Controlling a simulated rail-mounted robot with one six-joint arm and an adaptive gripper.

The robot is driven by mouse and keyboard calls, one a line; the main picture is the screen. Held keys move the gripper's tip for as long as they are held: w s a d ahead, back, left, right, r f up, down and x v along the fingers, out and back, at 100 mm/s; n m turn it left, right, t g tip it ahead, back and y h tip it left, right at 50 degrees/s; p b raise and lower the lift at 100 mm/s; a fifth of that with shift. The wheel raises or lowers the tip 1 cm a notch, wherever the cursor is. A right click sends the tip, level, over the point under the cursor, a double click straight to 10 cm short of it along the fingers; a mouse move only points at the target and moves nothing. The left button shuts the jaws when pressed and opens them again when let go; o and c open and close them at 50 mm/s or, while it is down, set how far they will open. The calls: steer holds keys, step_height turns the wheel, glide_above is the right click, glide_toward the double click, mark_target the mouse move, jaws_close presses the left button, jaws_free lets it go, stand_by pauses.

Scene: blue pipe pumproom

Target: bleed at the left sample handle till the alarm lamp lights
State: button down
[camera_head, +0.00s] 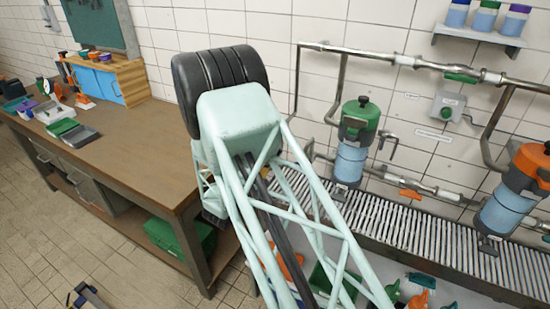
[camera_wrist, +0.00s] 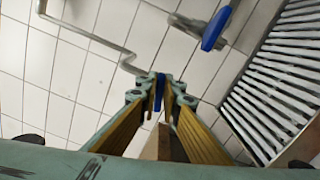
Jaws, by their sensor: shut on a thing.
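In the wrist view my gripper (camera_wrist: 161,88) has its yellow-padded fingers closed around a narrow blue handle (camera_wrist: 159,78). Only a strip of this handle shows between the fingertips. I take it to be the left sample handle, though no label shows. In the head view my pale green arm hides the gripper and this handle. A small grey wall box (camera_head: 449,105) with a green round part is at the right in the head view. I cannot tell whether it is the alarm lamp, and no clearly lit lamp shows.
A second blue handle (camera_wrist: 216,29) sits on a pipe above right of the gripper. A slatted drain grate (camera_wrist: 285,75) lies to the right. In the head view a green-topped filter (camera_head: 354,140) and an orange-topped filter (camera_head: 515,190) stand over it. A wooden bench (camera_head: 130,140) is at left.

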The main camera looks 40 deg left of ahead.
steer(key=shift+f+m+b, duration=0.25)
steer(key=shift+m+b, duration=0.75)
steer(key=shift+b, duration=0.8)
steer(key=shift+r+m+b, duration=0.1)
steer(key=shift+m+b, duration=0.7)
steer(key=shift+b, duration=0.45)
steer(key=c, duration=2.8)
jaws_free()
steer(key=shift+s, duration=0.15)
steer(key=shift+s+d, duration=0.4)
steer(key=shift+s, duration=1.55)
steer(key=shift+s+d, duration=0.35)
steer(key=shift+s, duration=1.55)
steer(key=shift+s+d, duration=0.4)
steer(key=shift+s, duration=1.55)
